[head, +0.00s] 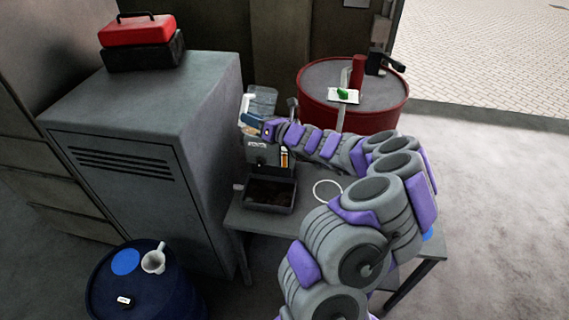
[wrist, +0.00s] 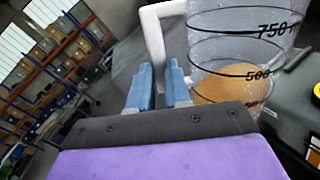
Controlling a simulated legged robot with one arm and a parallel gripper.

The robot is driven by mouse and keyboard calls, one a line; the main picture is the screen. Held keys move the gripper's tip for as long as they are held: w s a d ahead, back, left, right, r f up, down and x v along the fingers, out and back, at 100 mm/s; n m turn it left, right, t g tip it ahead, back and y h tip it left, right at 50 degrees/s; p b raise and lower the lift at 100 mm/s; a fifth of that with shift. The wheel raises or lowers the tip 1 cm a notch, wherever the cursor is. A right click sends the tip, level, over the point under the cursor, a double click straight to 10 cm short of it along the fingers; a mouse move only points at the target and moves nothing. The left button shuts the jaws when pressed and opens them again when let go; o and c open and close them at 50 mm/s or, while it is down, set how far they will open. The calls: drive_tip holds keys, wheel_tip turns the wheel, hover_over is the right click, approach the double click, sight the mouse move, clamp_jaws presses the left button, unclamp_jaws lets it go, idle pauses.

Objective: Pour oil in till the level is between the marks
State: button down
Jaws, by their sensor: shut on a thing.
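My gripper (wrist: 172,85) has its blue fingers shut on the white handle (wrist: 152,45) of a clear measuring jug (wrist: 225,55). The jug bears black rings marked 500 and 750, and amber oil (wrist: 228,88) shows inside near the 500 ring. In the head view my gripper (head: 256,124) holds the jug (head: 262,98) at the top of a small grey engine (head: 258,152). A yellowish upright strip (head: 284,158), perhaps a level gauge, shows on the engine's front. Its marks are too small to read. I cannot tell whether oil is flowing; my arm hides part of the engine.
A dark tray (head: 270,206) and a white ring (head: 327,180) lie on the bench (head: 248,222). A grey cabinet (head: 115,165) stands left, with a red toolbox (head: 137,31) on top. A red drum (head: 385,119) stands behind, a blue drum (head: 180,290) at front left.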

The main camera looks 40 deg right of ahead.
drive_tip(key=f+n+b, duration=0.1)
drive_tip(key=f+b, duration=0.1)
drive_tip(key=b, duration=0.1)
drive_tip(key=d+f+n+b, duration=0.1)
drive_tip(key=f+n+b, duration=0.1)
drive_tip(key=b, duration=0.1)
drive_tip(key=f+n+b, duration=0.1)
drive_tip(key=f+b, duration=0.2)
drive_tip(key=shift+w+d+f+n+b, duration=0.1)
drive_tip(key=shift+w+d+n+b, duration=0.2)
drive_tip(key=shift+d+n, duration=0.1)
drive_tip(key=s+a+r+b, duration=0.2)
drive_tip(key=a+b, duration=0.2)
drive_tip(key=a, duration=0.4)
drive_tip(key=shift+s+a+r+b, duration=0.15)
drive_tip(key=shift+s+a+b, duration=0.15)
drive_tip(key=shift+s+b, duration=0.1)
